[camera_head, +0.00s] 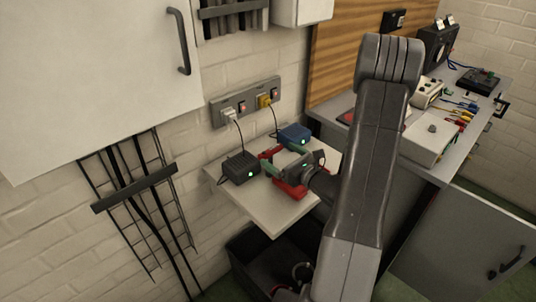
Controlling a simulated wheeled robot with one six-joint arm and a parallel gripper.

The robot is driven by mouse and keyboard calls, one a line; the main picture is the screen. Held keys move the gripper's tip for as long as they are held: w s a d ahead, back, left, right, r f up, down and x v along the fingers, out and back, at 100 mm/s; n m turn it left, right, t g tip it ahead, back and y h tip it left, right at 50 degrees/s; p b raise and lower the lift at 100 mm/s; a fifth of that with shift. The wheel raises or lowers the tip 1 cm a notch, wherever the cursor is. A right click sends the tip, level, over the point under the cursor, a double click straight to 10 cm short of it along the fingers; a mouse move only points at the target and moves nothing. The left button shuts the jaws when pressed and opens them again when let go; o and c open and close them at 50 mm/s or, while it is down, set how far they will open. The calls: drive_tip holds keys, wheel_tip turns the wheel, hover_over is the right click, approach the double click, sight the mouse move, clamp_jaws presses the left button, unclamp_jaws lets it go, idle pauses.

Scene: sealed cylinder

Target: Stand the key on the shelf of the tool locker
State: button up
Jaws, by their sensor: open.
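My arm comes in from the lower right, and its gripper (287,170) is over a small pale wall shelf (268,216). The gripper is open. Red and green parts show around its end, and I cannot tell them all apart from what lies on the shelf. I cannot make out the key; it may be hidden by the gripper or arm. A white cabinet with a dark handle (100,75) is at the upper left with its door shut. I cannot tell whether it is the tool locker, and no locker shelf is clearly visible.
A black box with a green light (240,167) and a blue one (293,134) stand on the wall shelf, cabled to a socket strip (246,102). A dark bin (262,262) is below. A workbench with instruments (433,138) is at right, above a grey panel with a handle (455,245).

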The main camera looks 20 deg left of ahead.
sight(273, 151)
drive_tip(key=shift+x, duration=1)
drive_tip(key=x, duration=0.1)
drive_tip(key=p+x, duration=0.1)
drive_tip(key=x, duration=0.1)
drive_tip(key=p+x, duration=0.1)
drive_tip(key=x, duration=0.1)
drive_tip(key=shift+f, duration=0.35)
drive_tip(key=shift+d, duration=0.1)
drive_tip(key=shift+c, duration=0.2)
drive_tip(key=c, duration=0.9)
drive_tip(key=shift+r, duration=0.1)
